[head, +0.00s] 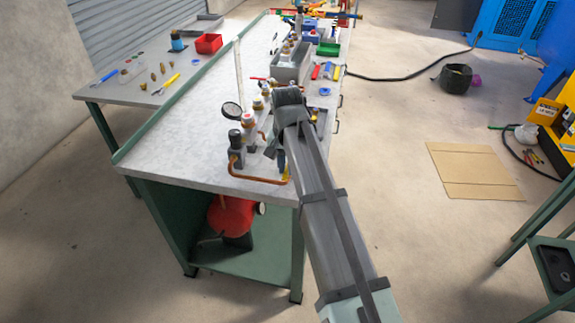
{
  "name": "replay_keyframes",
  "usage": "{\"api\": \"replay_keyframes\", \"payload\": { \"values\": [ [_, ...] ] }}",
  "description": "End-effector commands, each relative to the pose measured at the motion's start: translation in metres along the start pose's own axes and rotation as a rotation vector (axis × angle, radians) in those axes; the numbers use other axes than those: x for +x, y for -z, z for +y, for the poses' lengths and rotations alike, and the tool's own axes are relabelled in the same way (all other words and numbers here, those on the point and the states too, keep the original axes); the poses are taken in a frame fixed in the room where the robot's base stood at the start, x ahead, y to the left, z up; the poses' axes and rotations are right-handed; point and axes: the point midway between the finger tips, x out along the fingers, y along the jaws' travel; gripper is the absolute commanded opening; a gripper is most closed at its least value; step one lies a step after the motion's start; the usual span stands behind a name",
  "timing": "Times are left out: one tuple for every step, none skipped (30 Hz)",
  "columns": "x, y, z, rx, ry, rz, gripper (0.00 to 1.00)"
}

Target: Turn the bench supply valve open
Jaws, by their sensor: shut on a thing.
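My gripper (272,150) is at the near right end of the bench, pointing down beside the copper pipework. Its jaws are small and dark here, and it is shut on what appears to be the bench supply valve. A small yellow part (281,161) shows just beside the fingers, above the copper pipe (262,180). The rest of the valve is hidden behind my gripper and arm, so its handle angle cannot be told. A black-capped regulator (236,143) stands upright left of my gripper.
A round gauge (232,110) and brass fittings with a red cap (248,119) stand close left of my gripper. A grey bin (291,66) is farther back. A red tank (231,216) sits on the shelf below. The bench top's left side (190,140) is clear.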

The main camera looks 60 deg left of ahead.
Motion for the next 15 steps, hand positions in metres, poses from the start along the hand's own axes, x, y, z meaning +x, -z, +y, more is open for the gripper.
{"api": "replay_keyframes", "payload": {
  "values": [
    [-0.0002,0.0002,-0.001,0.003,0.002,0.0,0.0],
    [-0.0002,0.0002,-0.001,0.003,0.002,0.0,0.0],
    [-0.0003,0.0002,-0.001,0.003,0.002,0.0,0.0],
    [-0.0003,0.0002,-0.0011,0.003,0.002,0.0,0.0],
    [-0.0003,0.0002,-0.0011,0.003,0.002,0.0,0.0],
    [-0.0003,0.0002,-0.0011,0.003,0.003,0.0,0.0],
    [-0.0003,0.0002,-0.0011,0.003,0.003,0.0,0.0],
    [-0.0003,0.0003,-0.0011,0.003,0.003,0.0,0.21],
    [-0.0003,0.0003,-0.0011,0.003,0.003,0.0,0.24],
    [-0.0003,0.0003,-0.001,0.002,0.002,0.0,0.27],
    [-0.0003,0.0003,-0.001,0.002,0.002,0.0,0.3],
    [-0.0003,0.0003,-0.0009,0.002,0.002,0.0,0.34],
    [-0.0002,0.0003,-0.0008,0.002,0.002,0.0,0.37],
    [-0.0002,0.0003,-0.0007,0.002,0.002,0.0,0.4],
    [-0.0002,0.0003,-0.0007,0.001,0.002,0.0,0.44]
  ]
}}
